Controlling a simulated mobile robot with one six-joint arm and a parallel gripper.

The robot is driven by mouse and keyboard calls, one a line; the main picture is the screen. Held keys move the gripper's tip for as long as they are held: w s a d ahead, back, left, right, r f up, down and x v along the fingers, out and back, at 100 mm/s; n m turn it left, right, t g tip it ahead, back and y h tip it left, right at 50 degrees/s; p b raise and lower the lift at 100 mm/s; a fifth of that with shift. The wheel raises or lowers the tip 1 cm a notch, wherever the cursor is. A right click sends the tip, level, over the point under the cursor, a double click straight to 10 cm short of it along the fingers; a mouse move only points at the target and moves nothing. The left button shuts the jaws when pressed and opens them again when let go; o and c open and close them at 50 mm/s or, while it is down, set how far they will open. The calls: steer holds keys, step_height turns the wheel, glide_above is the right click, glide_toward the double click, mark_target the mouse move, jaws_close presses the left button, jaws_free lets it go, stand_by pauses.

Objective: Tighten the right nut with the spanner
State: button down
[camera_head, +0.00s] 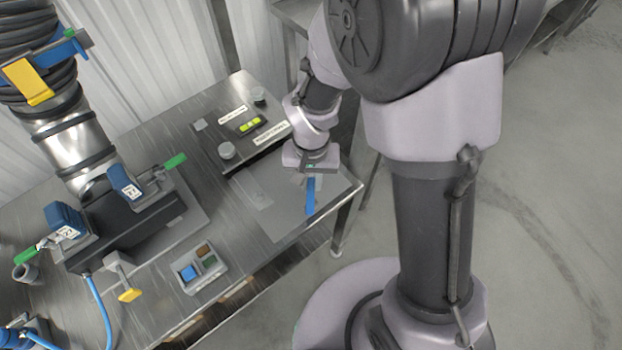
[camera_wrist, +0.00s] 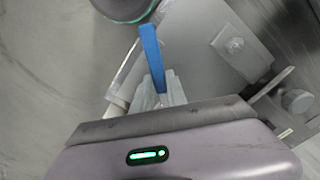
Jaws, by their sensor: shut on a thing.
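The blue-handled spanner (camera_head: 310,195) is in my gripper (camera_head: 305,176) and hangs down over a grey plate at the right end of the steel table. In the wrist view the blue handle (camera_wrist: 150,50) points up and slightly left from between my fingers (camera_wrist: 165,92), which are shut on it. The spanner's jaw end is not clear in either view. A hex-like nut or bolt head (camera_wrist: 235,45) sits on a light grey bracket to the right of the spanner, apart from it. I cannot tell whether it is the right nut. My wrist hides part of the plate.
A small tray with coloured blocks (camera_head: 203,284) and a dark machine with blue clamps and green handles (camera_head: 120,228) are to the left. Bare table lies between.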

steer(key=shift+f, duration=0.2)
stand_by(0.3)
steer(key=shift+f+b, duration=0.35)
steer(key=shift+b, duration=0.15)
steer(key=shift+f+b, duration=0.25)
steer(key=shift+b, duration=0.05)
stand_by(0.4)
steer(key=shift+w+a+m+b, duration=0.15)
steer(key=shift+a+m+b, duration=0.25)
steer(key=shift+a+m, duration=0.45)
steer(key=shift+d, duration=0.15)
